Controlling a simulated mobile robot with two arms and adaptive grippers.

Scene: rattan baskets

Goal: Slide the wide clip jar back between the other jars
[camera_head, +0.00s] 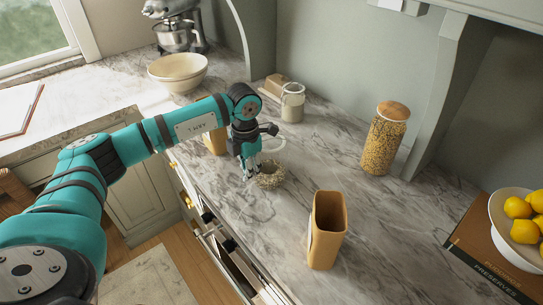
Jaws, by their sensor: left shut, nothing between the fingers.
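A wide, clear glass jar with straw-coloured contents (268,181) stands on the marble counter, which fits the wide clip jar. Its pale ring-shaped rim shows above the contents, and its glass is hard to make out. My left gripper (249,174) points down at the jar's left side, shut with nothing held. I cannot tell whether it touches the glass. A small glass jar with pale contents (292,105) stands behind, near the wall. A tall jar of yellow grains with a wooden lid (384,140) stands to the right. My right gripper is not in view.
A tan open container (327,232) stands near the front edge, and another tan object (216,142) is partly behind my left arm. Counter between the two other jars is clear.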

